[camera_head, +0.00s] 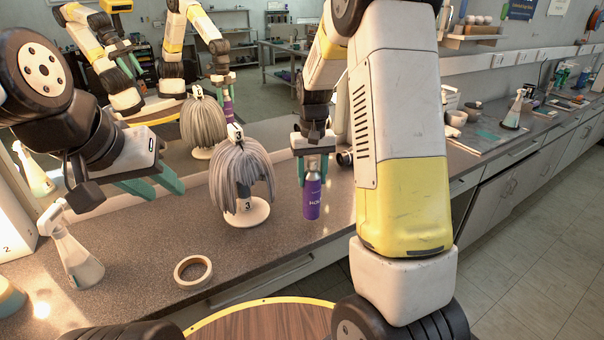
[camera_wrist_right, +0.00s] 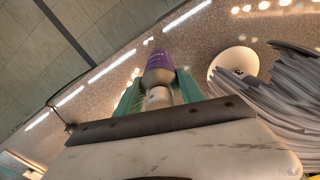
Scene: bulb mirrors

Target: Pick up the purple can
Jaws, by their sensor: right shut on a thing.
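The purple can (camera_head: 312,200) is upright near the front edge of the grey counter, just right of a grey wig. My right gripper (camera_head: 313,168) points down and is shut on the can's upper part, one teal finger on each side. In the right wrist view, the can (camera_wrist_right: 159,65) shows between the fingers of the right gripper (camera_wrist_right: 158,92), its pale top nearest the camera. I cannot tell whether its base touches the counter. My left gripper (camera_head: 155,185) is open and empty above the counter at the left.
The grey wig (camera_head: 240,172) on a white stand is close left of the can. A mirror behind reflects my arms and the wig.

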